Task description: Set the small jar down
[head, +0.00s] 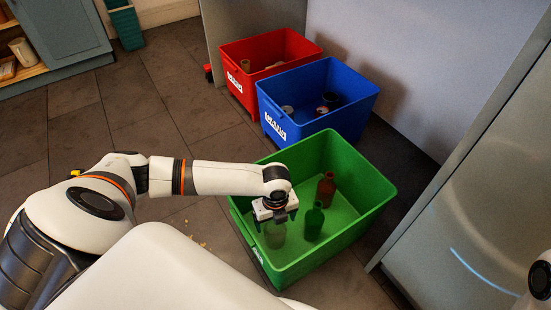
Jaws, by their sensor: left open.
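The small jar (274,238) looks like pale, see-through glass. It is inside the green bin (372,207), near its left wall. My left gripper (274,219) points down into the green bin, right above the jar, and its jaws are open. The gripper hides the top of the jar, so I cannot tell whether the fingers touch it. The jar's base seems to be at the bin floor. My right gripper is not in view.
A green bottle (314,222) and a brown bottle (326,190) stand in the green bin, right of the jar. A blue bin (345,118) and a red bin (235,52) stand behind, each with items inside. A grey metal cabinet (470,200) is close on the right.

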